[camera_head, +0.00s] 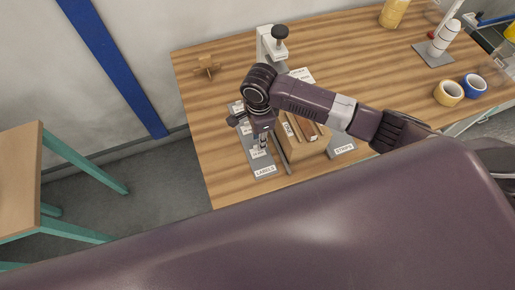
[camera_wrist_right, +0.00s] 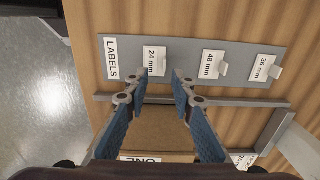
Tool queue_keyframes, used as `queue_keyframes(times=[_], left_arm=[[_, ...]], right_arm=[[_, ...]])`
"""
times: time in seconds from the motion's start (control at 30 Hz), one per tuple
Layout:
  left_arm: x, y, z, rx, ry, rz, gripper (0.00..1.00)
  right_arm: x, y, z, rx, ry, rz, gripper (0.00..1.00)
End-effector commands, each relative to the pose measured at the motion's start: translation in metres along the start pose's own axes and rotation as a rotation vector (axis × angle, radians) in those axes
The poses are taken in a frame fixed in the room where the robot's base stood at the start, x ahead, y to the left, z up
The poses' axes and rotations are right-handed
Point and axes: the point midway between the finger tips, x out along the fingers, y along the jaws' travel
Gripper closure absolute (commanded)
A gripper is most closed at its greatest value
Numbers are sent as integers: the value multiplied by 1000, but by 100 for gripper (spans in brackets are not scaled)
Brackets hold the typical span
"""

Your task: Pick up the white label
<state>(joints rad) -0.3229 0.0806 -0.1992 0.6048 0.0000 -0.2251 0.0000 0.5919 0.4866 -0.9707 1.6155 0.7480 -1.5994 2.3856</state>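A grey strip (camera_wrist_right: 185,53) carries a "LABELS" sign and white label pieces beside printed size cards. The white label (camera_wrist_right: 159,68) by the "24 mm" card stands at the fingertips; others sit by the "48 mm" (camera_wrist_right: 221,70) and "36 mm" (camera_wrist_right: 274,72) cards. I cannot tell which one the task means. My right gripper (camera_wrist_right: 160,75) is open, its fingertips on either side of the "24 mm" label, with nothing visibly held. In the head view my right gripper (camera_head: 263,141) points down over the strip (camera_head: 254,156), partly hiding it. My left gripper is not in view.
A cardboard box (camera_head: 305,148) stands right of the gripper, and a metal bar (camera_wrist_right: 180,101) runs between strip and box. A white-and-black device (camera_head: 270,45) stands at the table's back. Tape rolls (camera_head: 448,92) lie at right. The table's (camera_head: 205,130) left side is mostly clear.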

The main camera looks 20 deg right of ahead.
Motion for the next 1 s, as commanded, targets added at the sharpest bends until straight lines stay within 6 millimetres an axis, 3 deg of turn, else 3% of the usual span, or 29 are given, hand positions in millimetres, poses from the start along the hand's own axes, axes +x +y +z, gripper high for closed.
queue_keyframes(times=[0.07,0.13,0.3,0.43,0.57,0.77,1.0], left_arm=[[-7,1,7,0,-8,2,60],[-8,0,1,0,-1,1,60],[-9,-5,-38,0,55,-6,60],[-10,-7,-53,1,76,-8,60],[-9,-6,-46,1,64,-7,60],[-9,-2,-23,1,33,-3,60],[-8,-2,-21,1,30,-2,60]], right_arm=[[9,0,0,0,2,2,77],[19,-1,0,0,2,1,77],[35,-1,1,-1,0,-1,77],[37,-1,1,-2,0,-1,77],[37,-1,1,-2,0,-1,78],[37,-1,1,-2,0,-1,100],[37,-1,1,-2,0,-1,100]])
